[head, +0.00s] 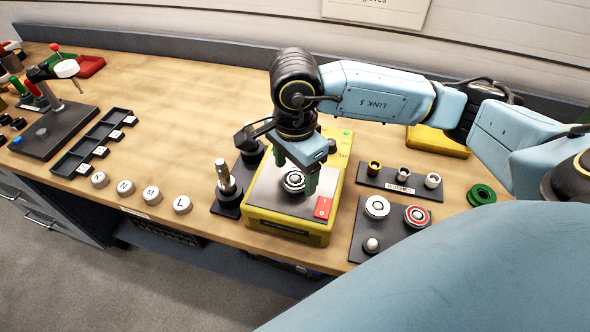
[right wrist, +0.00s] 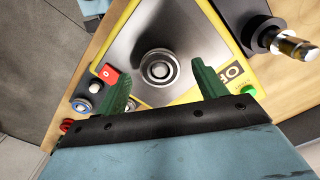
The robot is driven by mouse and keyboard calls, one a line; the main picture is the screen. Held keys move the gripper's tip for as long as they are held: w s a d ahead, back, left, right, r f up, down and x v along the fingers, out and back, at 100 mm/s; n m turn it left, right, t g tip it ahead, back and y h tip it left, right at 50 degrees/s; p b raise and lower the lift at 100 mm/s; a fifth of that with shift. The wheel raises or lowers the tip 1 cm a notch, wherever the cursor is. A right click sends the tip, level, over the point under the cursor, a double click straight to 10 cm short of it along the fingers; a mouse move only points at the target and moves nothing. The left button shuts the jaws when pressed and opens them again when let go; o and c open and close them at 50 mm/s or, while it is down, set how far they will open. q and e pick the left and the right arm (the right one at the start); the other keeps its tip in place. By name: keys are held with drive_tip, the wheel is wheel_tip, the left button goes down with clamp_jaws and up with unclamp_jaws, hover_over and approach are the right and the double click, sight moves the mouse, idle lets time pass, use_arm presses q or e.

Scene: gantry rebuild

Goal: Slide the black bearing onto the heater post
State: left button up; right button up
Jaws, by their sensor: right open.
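The heater (head: 335,180) is a yellow box with a bare metal top plate and a red switch. A dark-ringed bearing (head: 293,181) with a pale centre sits at the middle of the plate. In the right wrist view the bearing (right wrist: 160,68) lies flat and appears to be around the heater post, whose shaft is hard to make out. My right gripper (head: 296,172) is above the heater, pointing down. Its green fingers are open on either side of the bearing, with clear gaps in the right wrist view (right wrist: 163,70). My left gripper is not in view.
A dark mat (head: 362,228) right of the heater holds a white-ringed bearing (head: 377,206), a red-ringed bearing (head: 418,216) and a small peg (head: 371,245). A metal post stand (head: 226,180) is close on the left. A bushing rack (head: 400,188) stands behind the mat.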

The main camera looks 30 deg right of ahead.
wheel_tip(320, 180, up, 13)
drive_tip(key=shift+f, duration=0.2)
drive_tip(key=shift+s+f, duration=0.1)
idle(0.7)
